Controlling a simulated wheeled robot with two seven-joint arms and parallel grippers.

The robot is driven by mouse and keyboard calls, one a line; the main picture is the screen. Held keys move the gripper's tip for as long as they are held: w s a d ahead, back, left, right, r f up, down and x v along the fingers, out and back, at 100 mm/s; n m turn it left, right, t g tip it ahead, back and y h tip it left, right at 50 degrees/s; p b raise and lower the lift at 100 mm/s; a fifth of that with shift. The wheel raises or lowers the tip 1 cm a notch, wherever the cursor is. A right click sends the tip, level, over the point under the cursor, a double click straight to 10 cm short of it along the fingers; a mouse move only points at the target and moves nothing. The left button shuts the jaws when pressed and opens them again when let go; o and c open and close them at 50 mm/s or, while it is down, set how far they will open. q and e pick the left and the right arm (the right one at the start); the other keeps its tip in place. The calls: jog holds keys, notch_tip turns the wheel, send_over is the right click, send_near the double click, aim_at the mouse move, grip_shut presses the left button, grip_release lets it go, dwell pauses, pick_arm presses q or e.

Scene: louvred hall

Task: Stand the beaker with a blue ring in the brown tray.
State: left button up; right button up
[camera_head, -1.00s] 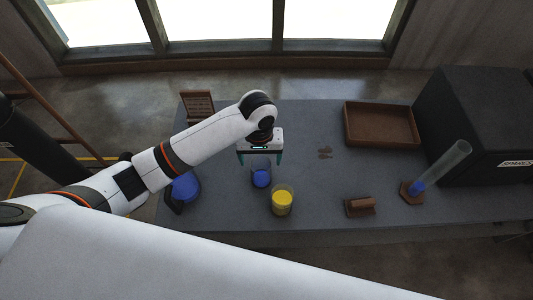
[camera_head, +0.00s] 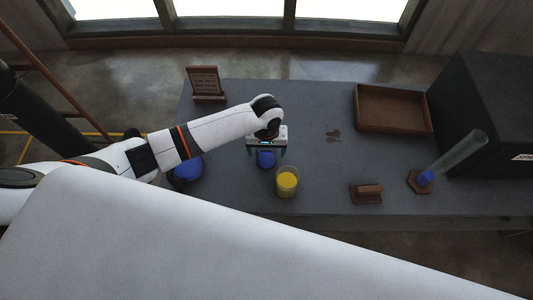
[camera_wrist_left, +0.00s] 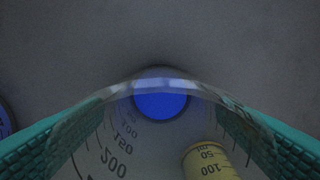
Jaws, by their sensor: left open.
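A clear glass beaker with blue at its base (camera_head: 266,159) stands on the dark grey table. The left wrist view looks down into this beaker (camera_wrist_left: 160,106), with its blue disc and volume marks. My left gripper (camera_head: 267,151) is open at the beaker. Its green fingers show on either side of the glass in the left wrist view; I cannot tell whether they touch it. The brown tray (camera_head: 358,122) lies at the back right of the table and looks empty. My right gripper is not in view.
A beaker with yellow contents (camera_head: 287,183) stands close by at the front right. A blue-topped object (camera_head: 189,167) is at the left. A tilted glass cylinder (camera_head: 455,153), a brown block (camera_head: 367,193), a brown rack (camera_head: 206,83) and a black box (camera_head: 480,115) also stand there.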

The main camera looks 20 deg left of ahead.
pick_arm(q)
jog(key=shift+f, duration=0.5)
jog(key=c, duration=1.1)
